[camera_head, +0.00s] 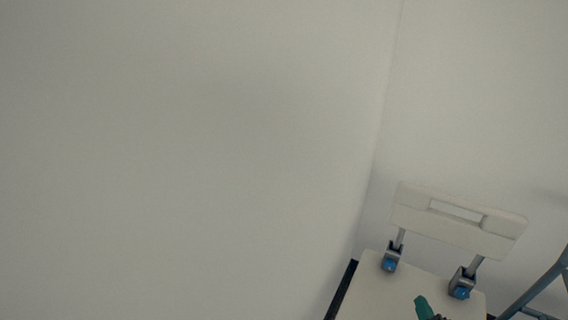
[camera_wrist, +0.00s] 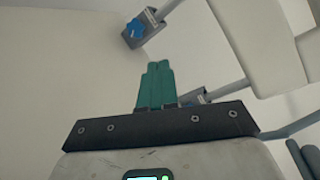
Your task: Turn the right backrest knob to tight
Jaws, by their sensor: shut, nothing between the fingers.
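The right backrest knob (camera_head: 462,293) is blue and sits on a grey bracket at the foot of the right backrest post in the head view. The left backrest knob (camera_head: 389,265) is a similar blue one on its own bracket. My gripper (camera_head: 421,304) has teal fingers and is over the seat between the knobs, nearer the front. In the wrist view my gripper (camera_wrist: 157,72) is shut and empty, fingers side by side. A blue knob (camera_wrist: 136,27), apparently the left one, is beyond the fingertips. Another bracket (camera_wrist: 196,97), apparently the right one, is partly hidden behind the gripper; its knob face is not visible.
The white backrest (camera_head: 458,219) with a slot stands behind the knobs on two grey posts. The white seat (camera_head: 372,291) lies below. A blue-grey frame (camera_head: 541,284) is at the right edge. Plain walls (camera_head: 180,150) fill the left and back.

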